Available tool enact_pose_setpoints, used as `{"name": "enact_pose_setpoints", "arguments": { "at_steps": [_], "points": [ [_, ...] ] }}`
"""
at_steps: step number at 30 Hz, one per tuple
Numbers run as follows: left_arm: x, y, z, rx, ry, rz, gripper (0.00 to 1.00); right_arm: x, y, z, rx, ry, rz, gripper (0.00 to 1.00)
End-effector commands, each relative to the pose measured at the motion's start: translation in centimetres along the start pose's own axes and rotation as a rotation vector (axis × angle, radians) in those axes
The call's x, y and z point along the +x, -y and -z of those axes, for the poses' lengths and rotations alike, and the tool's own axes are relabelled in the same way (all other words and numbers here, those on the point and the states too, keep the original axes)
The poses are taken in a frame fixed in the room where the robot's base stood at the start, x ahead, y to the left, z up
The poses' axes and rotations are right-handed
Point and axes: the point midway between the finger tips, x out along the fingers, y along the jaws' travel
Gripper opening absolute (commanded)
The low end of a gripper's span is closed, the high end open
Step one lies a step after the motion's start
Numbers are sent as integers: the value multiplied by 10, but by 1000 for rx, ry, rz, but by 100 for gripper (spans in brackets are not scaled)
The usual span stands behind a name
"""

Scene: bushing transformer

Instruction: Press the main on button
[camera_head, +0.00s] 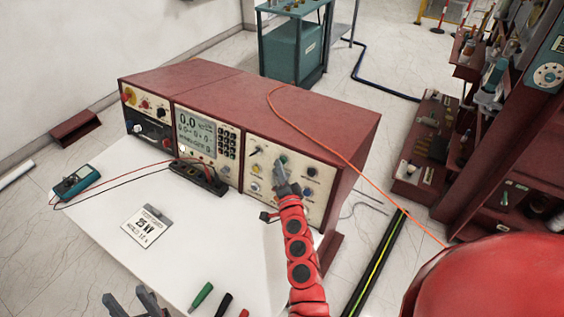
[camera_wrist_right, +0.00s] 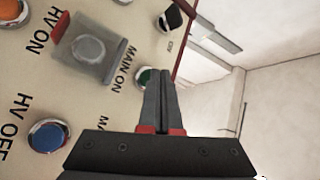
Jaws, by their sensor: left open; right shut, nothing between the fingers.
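The main on button is the green button (camera_wrist_right: 145,77) beside the MAIN ON label in the right wrist view. In the head view a green button (camera_head: 284,159) shows just above my right gripper's tips. My right gripper (camera_wrist_right: 161,75) is shut and empty, pointing at the panel. Its fingertips overlap the button's right edge in the wrist view; I cannot tell whether they touch it. The front panel (camera_head: 316,205) belongs to a long red console (camera_head: 240,95). My left gripper (camera_head: 130,302) is open and empty at the bottom of the head view.
Next to the green button is a grey button under a clear cover (camera_wrist_right: 90,50), with a blue button (camera_wrist_right: 45,137) by HV OFF. An orange cable (camera_head: 340,150) crosses the console. The white table (camera_head: 185,250) holds a sign (camera_head: 146,226), a meter (camera_head: 76,182) and screwdriver-like handles (camera_head: 201,296).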

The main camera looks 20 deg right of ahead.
Motion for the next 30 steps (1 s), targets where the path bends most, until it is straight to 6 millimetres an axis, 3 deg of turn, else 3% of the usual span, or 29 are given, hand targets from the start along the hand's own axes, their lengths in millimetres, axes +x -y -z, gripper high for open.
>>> {"name": "enact_pose_setpoints", "arguments": {
  "at_steps": [30],
  "points": [
    [-4,0,-1,0,0,0,50,6,-4,4,-1,0,1,0]
  ]
}}
